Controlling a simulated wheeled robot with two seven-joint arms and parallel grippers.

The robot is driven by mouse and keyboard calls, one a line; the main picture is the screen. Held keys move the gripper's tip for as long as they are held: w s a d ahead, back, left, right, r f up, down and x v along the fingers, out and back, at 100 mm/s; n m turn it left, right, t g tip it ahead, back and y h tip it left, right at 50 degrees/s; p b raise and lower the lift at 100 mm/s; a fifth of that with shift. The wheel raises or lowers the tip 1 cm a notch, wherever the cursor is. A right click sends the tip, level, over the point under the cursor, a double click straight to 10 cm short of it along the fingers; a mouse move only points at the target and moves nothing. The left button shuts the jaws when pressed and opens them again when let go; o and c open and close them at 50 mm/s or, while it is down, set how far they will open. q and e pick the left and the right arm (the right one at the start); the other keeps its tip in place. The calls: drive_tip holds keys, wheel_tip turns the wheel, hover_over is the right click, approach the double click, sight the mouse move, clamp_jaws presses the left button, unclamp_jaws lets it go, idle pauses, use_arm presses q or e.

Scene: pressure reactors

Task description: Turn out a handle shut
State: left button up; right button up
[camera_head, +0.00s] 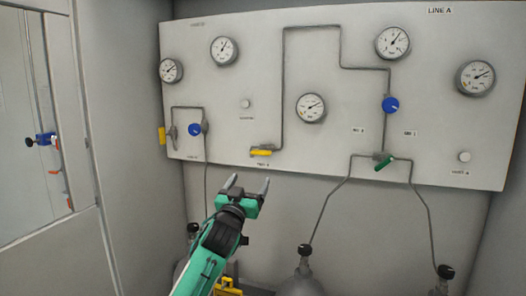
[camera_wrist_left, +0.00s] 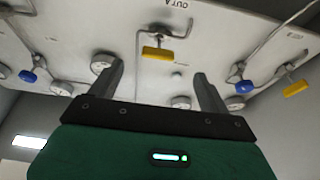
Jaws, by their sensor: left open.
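The out A handle (camera_head: 262,152) is a yellow lever on the lower middle of the grey panel, lying roughly level in the head view. It also shows in the left wrist view as a yellow bar (camera_wrist_left: 157,53), with the label OUT A close by. My left gripper (camera_head: 248,183) is open and empty, below the handle in the head view and apart from it. In the left wrist view its two fingers (camera_wrist_left: 157,72) stand wide apart, and the yellow bar appears between and beyond their tips. My right gripper is in neither view.
The panel (camera_head: 220,90) carries several gauges, a left yellow handle (camera_head: 161,136), blue knobs (camera_head: 195,129) and (camera_head: 390,104), and a green handle (camera_head: 384,163). Gas cylinders (camera_head: 303,280) stand below. A wall with a window is at left. The space between gripper and panel looks clear.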

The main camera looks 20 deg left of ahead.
sight(260, 154)
use_arm(q)
drive_tip(key=p+x, duration=0.1)
drive_tip(key=x, duration=0.3)
drive_tip(key=r+p+x, duration=0.1)
drive_tip(key=x, duration=0.3)
drive_tip(key=p+x, duration=0.1)
drive_tip(key=x, duration=0.4)
drive_tip(key=shift+s+r+p, duration=0.3)
drive_tip(key=shift+s+r, duration=0.05)
drive_tip(key=shift+r, duration=0.05)
drive_tip(key=shift+x, duration=0.85)
drive_tip(key=shift+d, duration=0.1)
drive_tip(key=c, duration=1)
